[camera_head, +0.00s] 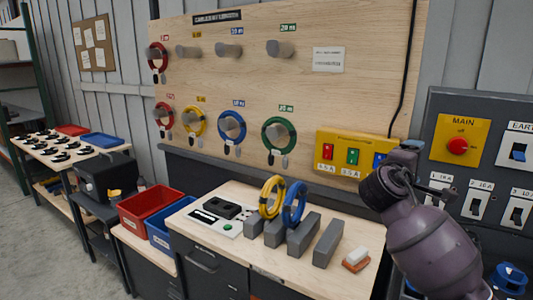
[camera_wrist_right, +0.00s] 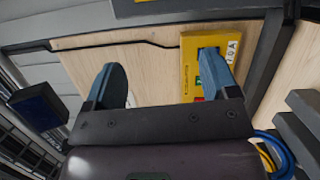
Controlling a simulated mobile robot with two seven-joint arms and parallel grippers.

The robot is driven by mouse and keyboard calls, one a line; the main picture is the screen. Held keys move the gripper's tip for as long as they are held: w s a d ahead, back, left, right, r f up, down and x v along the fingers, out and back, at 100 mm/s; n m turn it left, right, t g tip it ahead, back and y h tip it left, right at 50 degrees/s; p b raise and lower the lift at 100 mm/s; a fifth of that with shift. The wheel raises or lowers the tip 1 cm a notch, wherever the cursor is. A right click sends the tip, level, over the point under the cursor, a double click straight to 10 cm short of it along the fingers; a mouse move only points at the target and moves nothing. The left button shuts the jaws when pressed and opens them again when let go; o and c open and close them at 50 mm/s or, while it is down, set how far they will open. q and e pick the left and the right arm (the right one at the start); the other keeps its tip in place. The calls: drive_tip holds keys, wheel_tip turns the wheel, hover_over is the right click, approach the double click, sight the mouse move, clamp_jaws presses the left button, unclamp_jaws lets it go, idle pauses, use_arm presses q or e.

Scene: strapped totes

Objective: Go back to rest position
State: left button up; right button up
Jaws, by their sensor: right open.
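My right arm (camera_head: 430,245) comes in from the lower right in the head view, raised in front of the wall by the yellow switch box. In the right wrist view my right gripper (camera_wrist_right: 162,65) is open, its two blue-grey fingers wide apart with nothing between them. The yellow switch box (camera_head: 328,169) shows behind one finger there (camera_wrist_right: 187,75). In the head view the gripper's fingers are hard to make out. My left gripper is not in view.
A yellow cable coil (camera_head: 264,200) and a blue one (camera_head: 287,206) stand at grey blocks (camera_head: 327,243) on the workbench. Red (camera_head: 140,212) and blue totes (camera_head: 165,240) stand left of it. A grey panel with a MAIN switch (camera_head: 457,146) is close to my right arm.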

drive_tip(key=w+a+f+n+t+y, duration=0.1)
drive_tip(key=w+a+f+t+y, duration=0.15)
drive_tip(key=a+t+y, duration=0.4)
drive_tip(key=s+a+f+m+g+y, duration=0.1)
drive_tip(key=s+a+f+y, duration=0.2)
drive_tip(key=f, duration=0.5)
drive_tip(key=s+a+f+m+g+y, duration=0.1)
drive_tip(key=s+f+y, duration=0.2)
drive_tip(key=f+y, duration=0.4)
drive_tip(key=s+d+f+m+g+h, duration=0.1)
drive_tip(key=s+d+f+m+g, duration=0.1)
drive_tip(key=s+f, duration=1.2)
drive_tip(key=s+d+f+m+g+h, duration=0.2)
drive_tip(key=s+f+m, duration=0.3)
drive_tip(key=s+f, duration=0.8)
drive_tip(key=s+d+g, duration=0.1)
drive_tip(key=s, duration=0.2)
drive_tip(key=shift+d+f, duration=0.15)
drive_tip(key=shift+f, duration=0.25)
